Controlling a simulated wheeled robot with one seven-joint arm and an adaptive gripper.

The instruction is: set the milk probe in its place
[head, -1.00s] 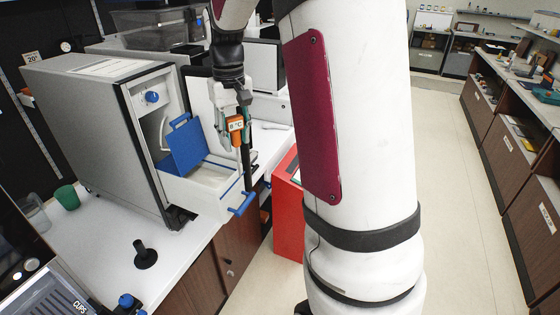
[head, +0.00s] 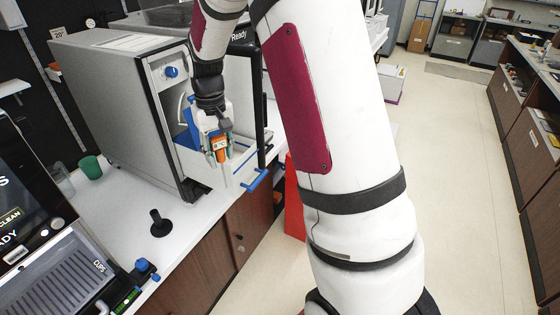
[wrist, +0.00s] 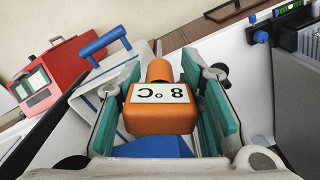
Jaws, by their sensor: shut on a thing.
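The milk probe (head: 221,150) is an orange block with a display reading 8 °C, and my gripper (head: 218,151) is shut on it. In the wrist view the probe (wrist: 160,112) sits between the two green finger pads, its display facing the camera upside down. In the head view my gripper and the probe are in front of the grey cabinet's open white drawer (head: 238,172), overlapping it. Whether the probe touches the drawer cannot be told. The probe's lower end is not clearly visible. The place meant for the probe cannot be made out.
The grey cabinet (head: 128,105) stands left of my gripper. A blue drawer handle (head: 257,180) sticks out at the right. A black knobbed tool (head: 160,223) and a green cup (head: 90,167) stand on the white counter. A red box (wrist: 60,80) shows in the wrist view.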

